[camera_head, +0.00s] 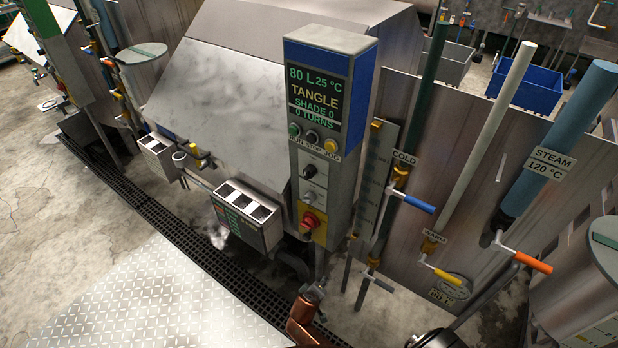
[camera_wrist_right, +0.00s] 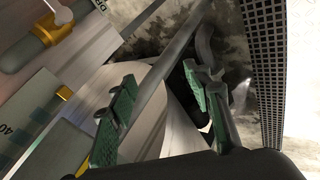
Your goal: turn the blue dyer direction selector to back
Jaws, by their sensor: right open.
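The blue dyer's control panel (camera_head: 328,130) is a grey upright box with a blue top in the middle of the head view. Its screen (camera_head: 320,98) reads 80 L, 25 °C, TANGLE, SHADE 0, 0 TURNS. Below the RUN, STOP and JOG buttons sit two small knobs, an upper one (camera_head: 310,171) and a lower one (camera_head: 308,197). Their labels and settings are too small to read, so I cannot tell which is the direction selector. My right gripper (camera_wrist_right: 165,105) is open and empty in the wrist view, near pipes. My left gripper is not in view.
A red knob (camera_head: 310,221) on a yellow plate sits under the knobs. Cold, warm and steam pipes with blue (camera_head: 418,204), yellow and orange (camera_head: 533,262) handles stand to the right. A three-slot box (camera_head: 246,214) is left of the panel. A floor grate (camera_head: 175,240) runs in front.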

